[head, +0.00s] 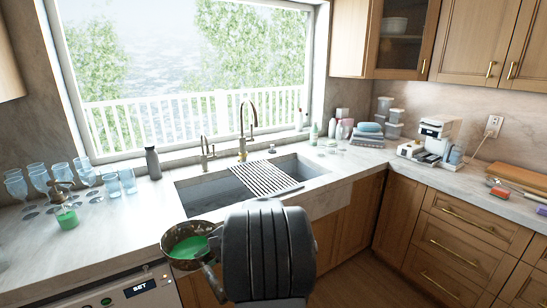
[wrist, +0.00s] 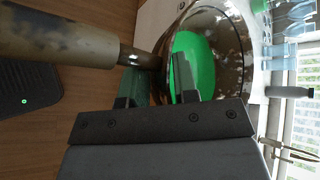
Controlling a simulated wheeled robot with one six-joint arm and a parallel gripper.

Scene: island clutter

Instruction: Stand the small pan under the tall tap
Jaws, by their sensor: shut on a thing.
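The small pan (head: 178,229) is dark metal with a green inside and hangs near the counter's front edge, left of my arm. In the wrist view the pan (wrist: 232,30) shows its shiny bowl, with its thick handle (wrist: 65,45) running left. My gripper (wrist: 158,78) is shut on the pan where the handle meets the bowl; the exact contact is partly hidden. In the head view my dark arm hides most of the gripper. The tall tap (head: 242,122) curves up behind the sink (head: 205,196), beyond and right of the pan. A shorter tap (head: 205,151) stands left of it.
A slatted rack (head: 265,179) lies across the sink's middle; the left basin is open. A dishwasher (head: 125,294) is below the counter.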

